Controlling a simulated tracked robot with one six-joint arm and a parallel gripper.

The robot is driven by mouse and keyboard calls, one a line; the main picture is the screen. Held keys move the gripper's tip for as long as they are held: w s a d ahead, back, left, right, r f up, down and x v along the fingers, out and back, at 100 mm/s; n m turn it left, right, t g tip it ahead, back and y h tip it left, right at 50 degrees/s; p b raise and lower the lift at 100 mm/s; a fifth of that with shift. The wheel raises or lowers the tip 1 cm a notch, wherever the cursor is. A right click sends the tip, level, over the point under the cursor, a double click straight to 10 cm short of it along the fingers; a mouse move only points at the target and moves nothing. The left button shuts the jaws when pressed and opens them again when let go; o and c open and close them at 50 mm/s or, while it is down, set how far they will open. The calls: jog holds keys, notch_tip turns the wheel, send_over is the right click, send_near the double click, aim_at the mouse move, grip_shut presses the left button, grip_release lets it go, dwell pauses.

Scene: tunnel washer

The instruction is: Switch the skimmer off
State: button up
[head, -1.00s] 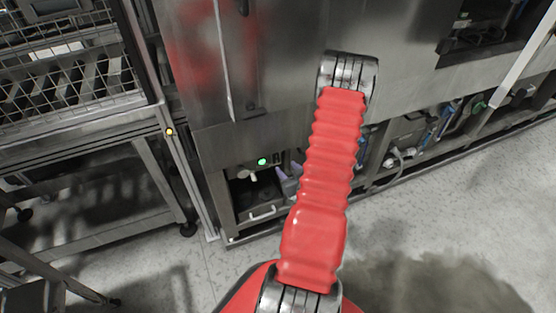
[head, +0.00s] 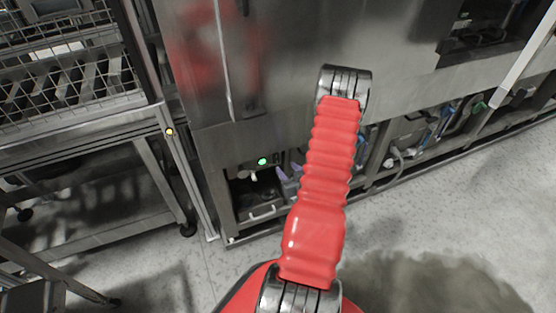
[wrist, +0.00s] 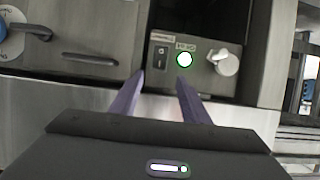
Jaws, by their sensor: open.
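A small metal control panel (wrist: 205,75) fills the upper middle of the wrist view. It carries a dark rocker switch (wrist: 161,56), a lit green lamp (wrist: 184,59) and a pale rotary knob (wrist: 222,61). A small label above the lamp is too small to read. In the head view the green lamp (head: 262,161) glows low on the steel housing, with the pale knob (head: 254,176) below it. My gripper (wrist: 161,77) is open and empty. Its two purple fingers point at the panel, tips just short of the switch in the picture; contact cannot be told.
A slot handle (wrist: 90,60) and a blue dial (wrist: 5,28) lie left of the panel in the wrist view. A wire-rack stand (head: 75,85) with an amber lamp (head: 169,132) stands left of the housing. Open floor (head: 440,225) lies at right.

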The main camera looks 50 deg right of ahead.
aim_at(276, 156)
jog(key=x, duration=1)
jog(key=shift+w+f, duration=0.1)
jog(key=shift+w, duration=0.1)
jog(key=shift+c, duration=0.2)
